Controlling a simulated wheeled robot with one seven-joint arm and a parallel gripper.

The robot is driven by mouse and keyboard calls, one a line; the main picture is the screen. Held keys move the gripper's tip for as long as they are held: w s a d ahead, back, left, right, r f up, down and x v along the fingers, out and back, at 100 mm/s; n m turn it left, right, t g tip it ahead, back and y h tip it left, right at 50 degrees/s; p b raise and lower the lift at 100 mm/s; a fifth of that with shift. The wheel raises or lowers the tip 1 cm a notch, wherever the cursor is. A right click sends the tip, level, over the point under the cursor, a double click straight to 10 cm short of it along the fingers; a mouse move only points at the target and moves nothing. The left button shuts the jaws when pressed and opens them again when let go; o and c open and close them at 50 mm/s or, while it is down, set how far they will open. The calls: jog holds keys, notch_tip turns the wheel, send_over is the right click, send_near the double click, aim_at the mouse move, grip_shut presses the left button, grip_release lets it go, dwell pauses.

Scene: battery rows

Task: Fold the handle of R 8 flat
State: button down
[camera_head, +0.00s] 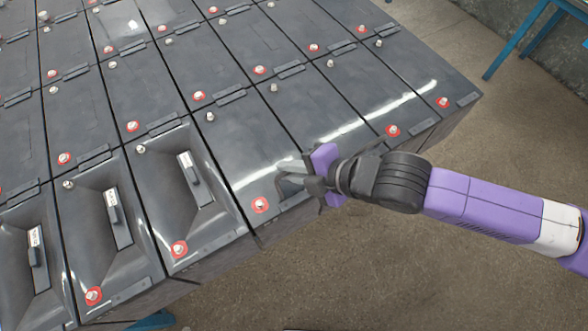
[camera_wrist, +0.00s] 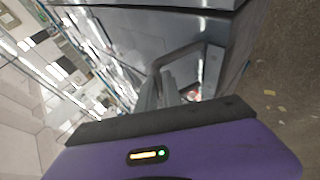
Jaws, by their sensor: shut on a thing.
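My gripper (camera_head: 291,176) is at the front edge of the battery block, over a front-row battery (camera_head: 238,160) whose label I cannot read in these views. In the wrist view, a dark bent handle (camera_wrist: 188,53) stands out from the battery's dark face. My gripper's fingers (camera_wrist: 168,88) are shut on one side of this handle. In the head view the gripper and wrist hide most of the handle, so its exact tilt cannot be told. A red-ringed terminal (camera_head: 260,205) lies just left of and below the gripper.
Front-row batteries to the left have sunken tops with white label plates (camera_head: 113,212) and small dark handles. Several more batteries with red-ringed terminals (camera_head: 393,131) stand behind and to the right. Open floor (camera_head: 370,265) lies in front; blue metal legs (camera_head: 515,40) stand at top right.

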jog(key=w+g+h, duration=0.1)
jog(key=a+f+g+h, duration=0.1)
jog(key=shift+w+m+g, duration=0.3)
jog(key=shift+w+m, duration=0.05)
jog(key=shift+m, duration=0.05)
jog(key=shift+w+a+f+m+g+h, duration=0.2)
jog(key=shift+f+g+h, duration=0.15)
jog(key=shift+g+h, duration=0.25)
jog(key=shift+w+a+f+m+g+h, duration=0.1)
jog(key=shift+w+f+g+h, duration=0.1)
jog(key=shift+f+g+h, duration=0.35)
jog(key=shift+r+g, duration=0.1)
jog(key=shift+g, duration=0.15)
jog(key=c, duration=1.5)
grip_release()
jog(key=shift+d+r, duration=0.1)
jog(key=b+v, duration=0.1)
jog(key=v, duration=0.6)
jog(key=shift+r, duration=0.2)
jog(key=shift+d, duration=0.15)
